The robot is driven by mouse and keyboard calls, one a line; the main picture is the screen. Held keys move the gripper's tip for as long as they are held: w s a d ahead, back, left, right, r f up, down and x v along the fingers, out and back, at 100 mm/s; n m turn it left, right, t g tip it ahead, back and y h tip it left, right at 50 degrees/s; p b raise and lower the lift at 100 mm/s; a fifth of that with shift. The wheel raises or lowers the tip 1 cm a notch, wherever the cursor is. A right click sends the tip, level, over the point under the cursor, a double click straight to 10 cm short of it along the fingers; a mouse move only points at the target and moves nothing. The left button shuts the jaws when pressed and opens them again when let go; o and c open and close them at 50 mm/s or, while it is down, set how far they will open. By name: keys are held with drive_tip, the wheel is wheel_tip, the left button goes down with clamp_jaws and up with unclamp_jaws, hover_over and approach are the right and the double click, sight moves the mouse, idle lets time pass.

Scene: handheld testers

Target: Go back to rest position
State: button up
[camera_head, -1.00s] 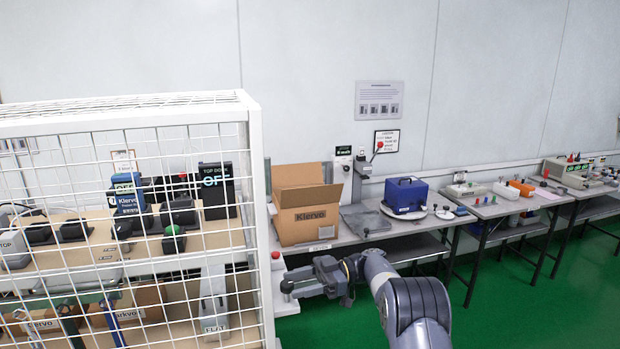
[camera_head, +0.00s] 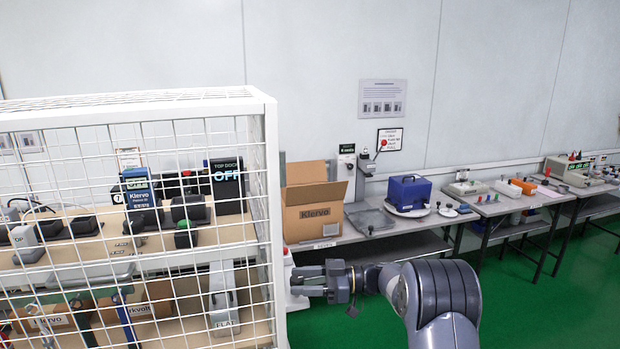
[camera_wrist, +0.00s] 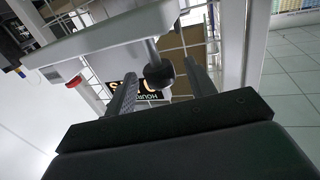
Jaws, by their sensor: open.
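My gripper (camera_head: 300,281) is in front of the right end of the white wire cage, below the height of the bench top. In the wrist view my gripper (camera_wrist: 160,88) has its two dark fingers apart. A dark round knob on a short light stem (camera_wrist: 158,72) shows between or just beyond the fingers. I cannot tell whether it touches them. Nothing is clearly held. My grey arm reaches in from the lower right of the head view.
The white wire cage (camera_head: 262,104) stands close on the left with handheld devices on its shelves. An open cardboard box (camera_head: 313,212) and a blue case (camera_head: 408,191) sit on the bench (camera_head: 345,236) behind. Green floor (camera_head: 510,310) is clear at the right.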

drive_tip(key=m+t+b, duration=0.1)
drive_tip(key=t, duration=0.1)
drive_tip(key=m+t+h+b, duration=0.1)
drive_tip(key=m+t, duration=0.1)
drive_tip(key=t, duration=0.1)
drive_tip(key=s+m+t+b, duration=0.1)
drive_tip(key=m+t, duration=0.1)
drive_tip(key=t, duration=0.1)
drive_tip(key=shift+a+f+h+b, duration=0.15)
drive_tip(key=shift+h+b, duration=0.25)
drive_tip(key=m+t+h+b, duration=0.1)
drive_tip(key=t+b, duration=0.1)
drive_tip(key=m+t+h+b, duration=0.1)
drive_tip(key=m+t+b, duration=0.1)
drive_tip(key=shift+s+a+h, duration=0.15)
drive_tip(key=shift+h, duration=0.15)
drive_tip(key=shift+m+t+h+b, duration=0.7)
drive_tip(key=shift+m+t+b, duration=0.1)
drive_tip(key=shift+b, duration=0.2)
drive_tip(key=shift+m+t+h+b, duration=0.3)
drive_tip(key=shift+r, duration=0.3)
